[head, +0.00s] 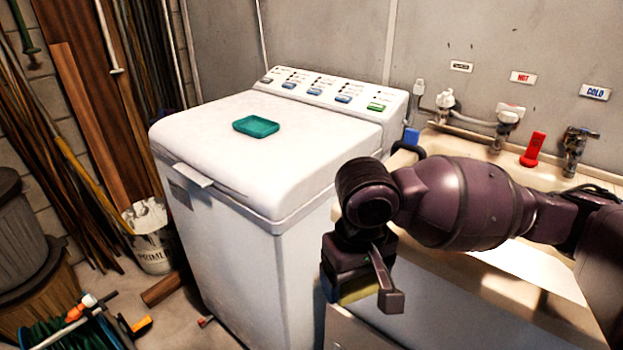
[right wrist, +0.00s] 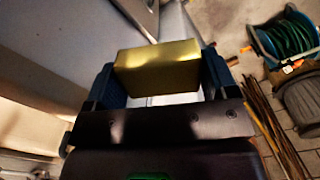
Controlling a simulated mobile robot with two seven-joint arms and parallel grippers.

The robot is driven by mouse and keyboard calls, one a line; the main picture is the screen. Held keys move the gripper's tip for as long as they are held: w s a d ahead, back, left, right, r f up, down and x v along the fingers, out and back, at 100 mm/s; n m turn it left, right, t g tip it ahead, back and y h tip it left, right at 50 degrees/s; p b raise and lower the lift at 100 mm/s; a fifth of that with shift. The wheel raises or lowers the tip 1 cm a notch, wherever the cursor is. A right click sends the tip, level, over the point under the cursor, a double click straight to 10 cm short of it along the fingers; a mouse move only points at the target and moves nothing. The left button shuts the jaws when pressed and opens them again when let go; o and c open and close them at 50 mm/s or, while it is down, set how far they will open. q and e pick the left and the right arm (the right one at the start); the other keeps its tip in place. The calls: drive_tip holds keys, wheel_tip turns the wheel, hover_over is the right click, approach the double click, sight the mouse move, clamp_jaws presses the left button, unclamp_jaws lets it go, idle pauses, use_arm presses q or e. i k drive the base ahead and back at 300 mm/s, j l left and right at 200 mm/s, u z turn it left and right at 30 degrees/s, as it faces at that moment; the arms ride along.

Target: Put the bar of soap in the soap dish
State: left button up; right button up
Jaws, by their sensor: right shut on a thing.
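The bar of soap (right wrist: 157,68) is a yellow block between the two fingers of my right gripper (right wrist: 158,80) in the right wrist view. In the head view my right gripper (head: 360,287) is shut on the soap, and only a strip of the soap (head: 358,293) shows under it. They are held in the air in front of the sink counter, right of the washer's front corner. The soap dish (head: 256,126) is a shallow teal dish on the white washer lid, to the left of and beyond the gripper. My left gripper is not in view.
The white washing machine (head: 310,148) has a raised control panel at the back, and its lid is bare around the dish. The sink counter (head: 470,150) has taps and a red object (head: 533,150). A bucket (head: 150,238) and a hose reel (head: 70,330) stand at left.

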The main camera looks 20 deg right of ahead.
sight(256, 128)
drive_tip(key=i+j+z, duration=0.1)
drive_tip(key=j, duration=0.2)
drive_tip(key=i+j, duration=0.2)
drive_tip(key=i+j+z, duration=0.15)
drive_tip(key=j, duration=0.25)
drive_tip(key=i+j, duration=0.1)
drive_tip(key=j, duration=0.2)
drive_tip(key=i+z, duration=0.05)
